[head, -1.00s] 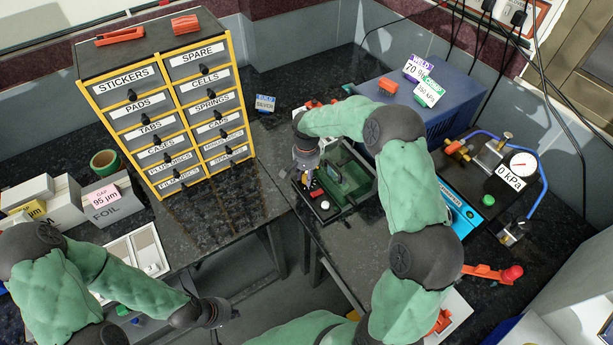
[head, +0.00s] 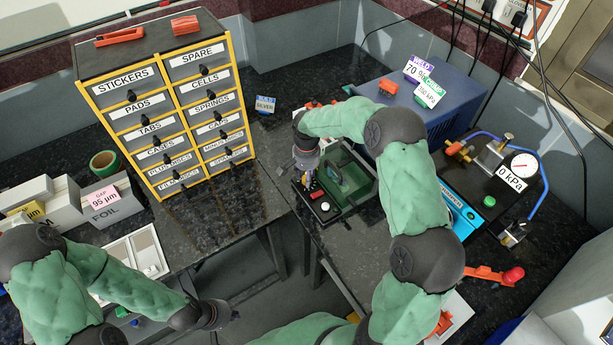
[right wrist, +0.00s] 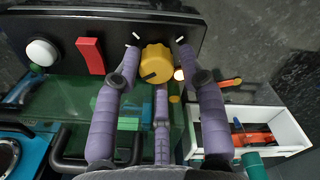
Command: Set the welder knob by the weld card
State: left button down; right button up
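The welder (head: 352,178) is a dark green box with a black front panel. In the right wrist view, the panel (right wrist: 62,22) bears a yellow knob (right wrist: 156,63) with a dark pointer mark, a red switch (right wrist: 90,56) and a white button (right wrist: 43,53). My right gripper (head: 308,185) is at the panel. In the wrist view its purple fingers (right wrist: 158,44) stand apart on either side of the knob; contact is not clear. The weld card (head: 417,70), purple-topped and reading 70 %, is on the blue cabinet. My left gripper (head: 222,313) is low at left, its fingers unclear.
A crimp card (head: 429,93) stands beside the weld card on the blue cabinet (head: 445,112). A labelled drawer unit (head: 168,110) is left of the welder. A pressure gauge (head: 524,165) and blue hose are at right. A white tray (right wrist: 283,135) shows beside the welder.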

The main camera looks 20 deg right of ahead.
jog(key=shift+s, duration=0.1)
notch_tip(320, 180, up, 12)
dwell(0.6)
jog(key=shift+f, duration=0.15)
dwell(0.4)
